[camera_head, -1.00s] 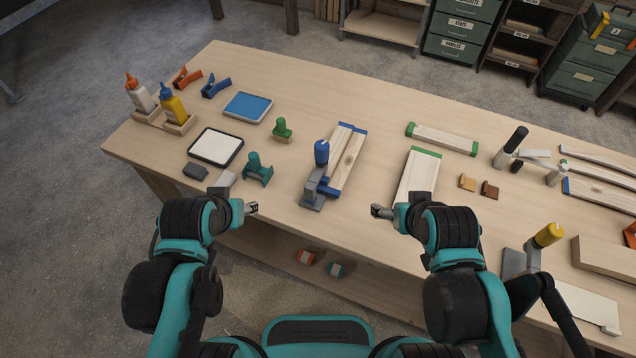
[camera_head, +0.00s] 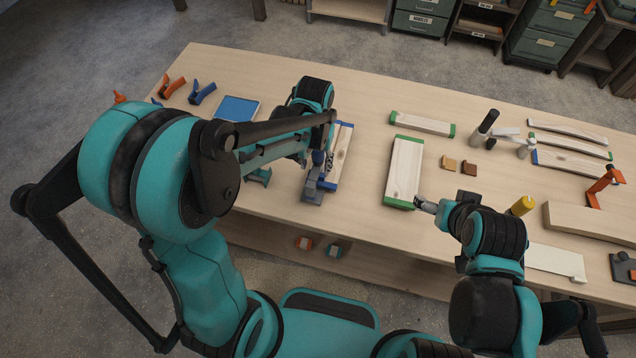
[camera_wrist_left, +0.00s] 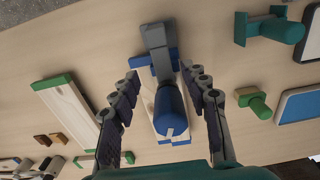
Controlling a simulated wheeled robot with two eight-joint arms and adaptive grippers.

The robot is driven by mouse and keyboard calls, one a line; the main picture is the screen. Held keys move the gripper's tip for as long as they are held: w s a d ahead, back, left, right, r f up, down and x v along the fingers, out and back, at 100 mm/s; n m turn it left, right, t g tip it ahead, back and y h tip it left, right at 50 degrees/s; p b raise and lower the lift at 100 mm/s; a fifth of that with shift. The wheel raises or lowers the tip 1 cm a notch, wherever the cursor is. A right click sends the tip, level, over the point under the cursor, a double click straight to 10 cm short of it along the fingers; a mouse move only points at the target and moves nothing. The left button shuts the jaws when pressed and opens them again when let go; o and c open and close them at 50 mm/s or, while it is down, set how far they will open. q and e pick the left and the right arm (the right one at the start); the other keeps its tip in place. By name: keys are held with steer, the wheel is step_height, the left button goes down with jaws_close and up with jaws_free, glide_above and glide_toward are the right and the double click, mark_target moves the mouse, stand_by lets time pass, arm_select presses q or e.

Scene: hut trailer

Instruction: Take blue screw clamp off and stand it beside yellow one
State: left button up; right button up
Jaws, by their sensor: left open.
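The blue screw clamp (camera_head: 314,190) stands at the front end of a blue-ended wooden board (camera_head: 342,158). In the head view its grey base shows, while its blue handle is mostly hidden by my left gripper (camera_head: 324,160). In the left wrist view the blue handle (camera_wrist_left: 171,112) lies between the two spread fingers of my open left gripper (camera_wrist_left: 160,75), with a gap visible on each side. The yellow clamp (camera_head: 523,205) stands at the right, its lower part hidden by my right arm. My right gripper (camera_head: 424,204) is beside the front end of a green-ended board; its finger opening is unclear.
A green-ended board (camera_head: 404,168) lies right of the blue clamp. Two small blocks (camera_head: 459,166), a dark-handled tool (camera_head: 486,126) and a white plate (camera_head: 556,261) are further right. A blue tray (camera_head: 237,108) is at the left. Bare tabletop shows between the boards.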

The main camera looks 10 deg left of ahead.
mark_target(314, 174)
arm_select(q)
steer(key=f, duration=0.2)
steer(key=f+b, duration=0.1)
steer(key=f, duration=0.3)
steer(key=shift+s+a+b, duration=0.15)
steer(key=shift+s+b, duration=0.1)
steer(key=shift+b, duration=0.05)
jaws_close()
